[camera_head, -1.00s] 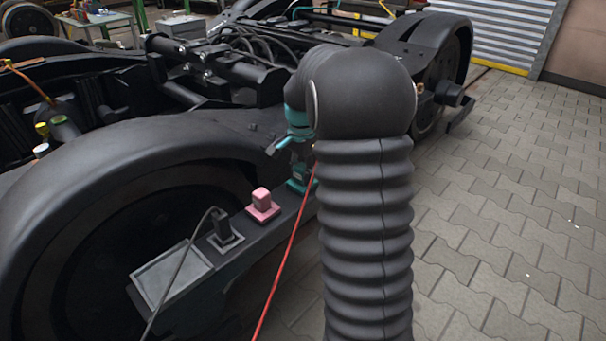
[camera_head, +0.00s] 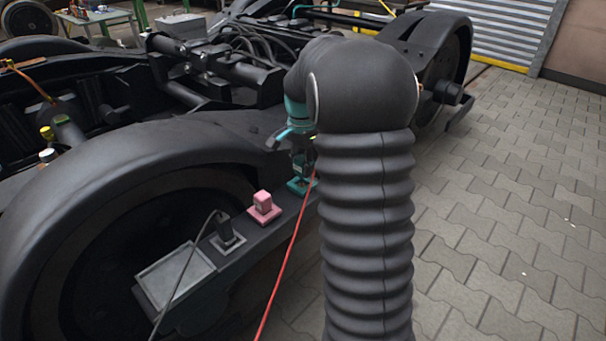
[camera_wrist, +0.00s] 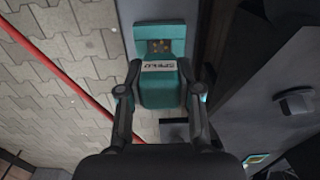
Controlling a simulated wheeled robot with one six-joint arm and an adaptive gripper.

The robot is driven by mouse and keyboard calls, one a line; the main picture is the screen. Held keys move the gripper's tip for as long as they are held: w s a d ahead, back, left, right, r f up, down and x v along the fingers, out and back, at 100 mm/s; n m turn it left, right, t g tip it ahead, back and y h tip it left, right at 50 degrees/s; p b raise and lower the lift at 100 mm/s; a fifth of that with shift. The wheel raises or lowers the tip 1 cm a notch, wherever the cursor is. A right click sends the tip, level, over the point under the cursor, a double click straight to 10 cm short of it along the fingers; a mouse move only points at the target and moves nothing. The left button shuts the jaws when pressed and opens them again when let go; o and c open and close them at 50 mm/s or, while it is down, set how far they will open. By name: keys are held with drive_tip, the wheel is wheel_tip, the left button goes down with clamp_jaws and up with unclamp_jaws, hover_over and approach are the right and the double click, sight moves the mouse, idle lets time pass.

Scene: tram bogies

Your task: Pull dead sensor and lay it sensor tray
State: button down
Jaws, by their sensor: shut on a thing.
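In the wrist view, a teal sensor (camera_wrist: 159,88) with a white lettered label sits between the two fingers of my gripper (camera_wrist: 160,94), which is shut on it. A teal base plate (camera_wrist: 160,31) with small orange dots shows beyond it; I cannot tell whether sensor and plate touch. In the head view, my gripper (camera_head: 303,160) is just above the teal mount (camera_head: 296,187) on the frame ledge, partly hidden by my arm. The sensor tray (camera_head: 176,274), shallow, grey and empty, is at the ledge's near end.
A pink sensor (camera_head: 263,202) and a black sensor (camera_head: 224,227) with a grey cable stand between tray and teal mount. A red cable (camera_head: 286,262) hangs in front of the ledge. The black wheel arch (camera_head: 130,155) rises behind. Paved floor is clear at right.

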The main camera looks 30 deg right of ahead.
drive_tip(key=shift+r+p, duration=1)
drive_tip(key=shift+r, duration=0.35)
